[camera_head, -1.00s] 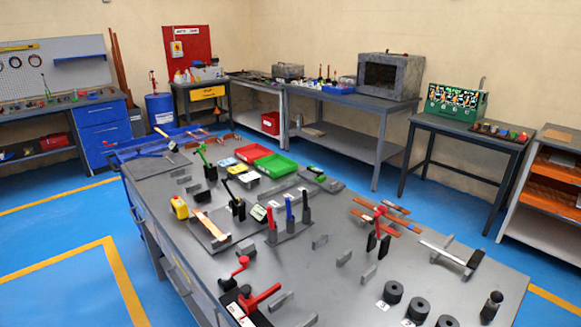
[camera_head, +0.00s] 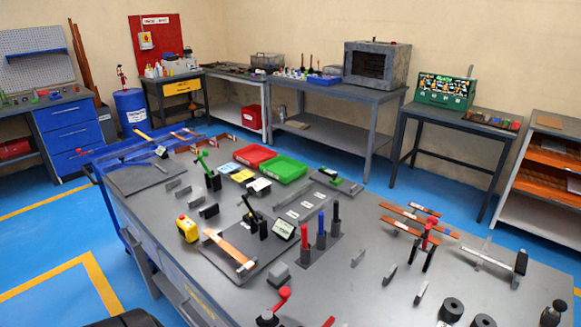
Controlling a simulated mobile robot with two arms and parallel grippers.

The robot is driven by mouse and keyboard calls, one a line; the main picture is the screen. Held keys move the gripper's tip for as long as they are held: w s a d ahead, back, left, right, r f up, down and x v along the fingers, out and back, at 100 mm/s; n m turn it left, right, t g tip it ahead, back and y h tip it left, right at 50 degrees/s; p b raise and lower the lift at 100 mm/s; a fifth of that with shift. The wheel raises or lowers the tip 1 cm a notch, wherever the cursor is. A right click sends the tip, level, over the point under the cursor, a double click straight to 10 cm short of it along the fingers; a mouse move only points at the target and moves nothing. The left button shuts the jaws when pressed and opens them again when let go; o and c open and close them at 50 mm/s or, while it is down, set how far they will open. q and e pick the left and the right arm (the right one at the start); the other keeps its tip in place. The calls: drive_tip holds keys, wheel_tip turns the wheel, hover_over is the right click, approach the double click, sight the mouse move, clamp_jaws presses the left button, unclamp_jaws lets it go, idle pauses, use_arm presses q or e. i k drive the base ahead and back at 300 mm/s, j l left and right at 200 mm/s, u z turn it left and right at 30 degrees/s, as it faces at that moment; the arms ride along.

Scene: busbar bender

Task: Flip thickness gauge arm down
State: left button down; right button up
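I cannot tell for certain which part is the thickness gauge arm. A small black lever (camera_head: 249,209) stands raised and tilted on a dark plate (camera_head: 262,262) mid-bench. Beside it is a tilted display with a pale green screen (camera_head: 284,229). A copper bar (camera_head: 230,248) lies on the same plate. Further back, a green lever (camera_head: 203,163) stands raised and tilted on a black upright. Neither of my grippers is in view.
The grey bench (camera_head: 345,300) carries a yellow box (camera_head: 187,229), red tray (camera_head: 254,155), green tray (camera_head: 284,169), upright red, blue and black handles (camera_head: 321,232), copper bars (camera_head: 409,213), a hammer-like tool (camera_head: 519,264) and black cylinders (camera_head: 451,310). Blue floor surrounds it.

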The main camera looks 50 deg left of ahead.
sight(252, 191)
drive_tip(key=k+j, duration=0.1)
drive_tip(key=j, duration=0.35)
drive_tip(key=k+j+z, duration=0.1)
drive_tip(key=j, duration=0.35)
drive_tip(key=k+j+z, duration=0.1)
drive_tip(key=j, duration=0.35)
drive_tip(key=k+j, duration=0.1)
drive_tip(key=j, duration=0.35)
drive_tip(key=k+j+z, duration=0.1)
drive_tip(key=j, duration=0.3)
